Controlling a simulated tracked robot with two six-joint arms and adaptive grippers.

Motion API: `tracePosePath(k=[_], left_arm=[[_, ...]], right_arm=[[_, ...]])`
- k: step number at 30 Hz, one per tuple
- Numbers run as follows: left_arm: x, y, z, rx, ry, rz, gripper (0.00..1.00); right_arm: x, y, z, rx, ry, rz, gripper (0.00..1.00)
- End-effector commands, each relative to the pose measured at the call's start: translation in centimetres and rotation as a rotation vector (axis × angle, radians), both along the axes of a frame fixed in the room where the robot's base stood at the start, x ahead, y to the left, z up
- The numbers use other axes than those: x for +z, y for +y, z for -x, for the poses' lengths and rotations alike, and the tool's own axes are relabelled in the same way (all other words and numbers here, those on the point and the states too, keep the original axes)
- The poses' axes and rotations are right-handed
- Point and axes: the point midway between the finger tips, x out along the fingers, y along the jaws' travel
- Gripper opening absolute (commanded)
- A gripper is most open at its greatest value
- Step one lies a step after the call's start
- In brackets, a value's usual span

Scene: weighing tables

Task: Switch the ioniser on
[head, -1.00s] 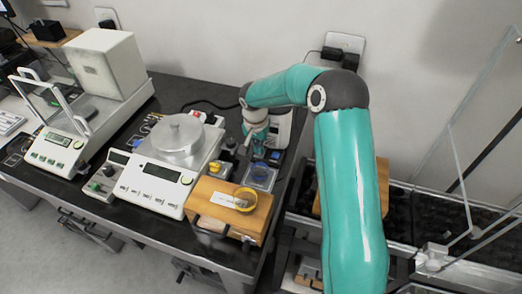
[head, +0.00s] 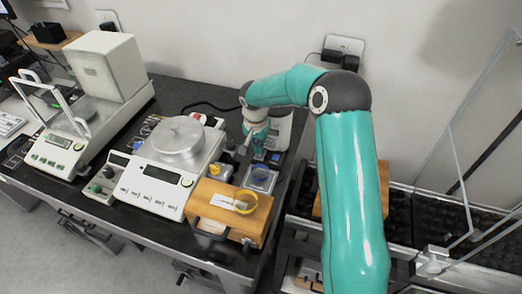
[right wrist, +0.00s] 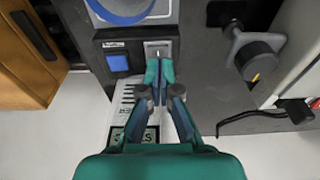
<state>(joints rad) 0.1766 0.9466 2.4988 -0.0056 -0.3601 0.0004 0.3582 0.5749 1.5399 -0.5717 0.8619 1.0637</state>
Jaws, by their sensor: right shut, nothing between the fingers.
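A dark panel with a small blue button (right wrist: 117,62) and a small light switch plate (right wrist: 158,47) beside it shows in the right wrist view; I take this to be the ioniser's control panel, but its label is too small to read. The panel's blue button also shows in the head view (head: 275,156). My right gripper (right wrist: 159,68) is shut and empty. Its fingertips are at the lower edge of the switch plate; I cannot tell whether they touch it. In the head view the right gripper (head: 257,157) reaches down behind the blue-centred dish. My left gripper is not in view.
A balance with a round pan (head: 178,139) stands left of the gripper. A wooden box (head: 215,217) with a yellow ring (head: 246,201) lies in front. In the right wrist view a dark knob (right wrist: 258,60) is on the right.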

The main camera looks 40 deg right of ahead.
Motion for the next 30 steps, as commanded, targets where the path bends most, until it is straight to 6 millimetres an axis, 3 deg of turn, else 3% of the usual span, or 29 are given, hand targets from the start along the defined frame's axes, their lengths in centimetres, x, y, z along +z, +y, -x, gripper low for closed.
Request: tracePosePath(k=[18, 30], left_arm=[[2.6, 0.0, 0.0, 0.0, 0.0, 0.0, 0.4], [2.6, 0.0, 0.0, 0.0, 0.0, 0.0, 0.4]], right_arm=[[5.1, 0.0, 0.0, -0.002, -0.001, -0.001, 0.0], [5.2, 0.0, 0.0, -0.001, -0.001, -0.001, 0.0]])
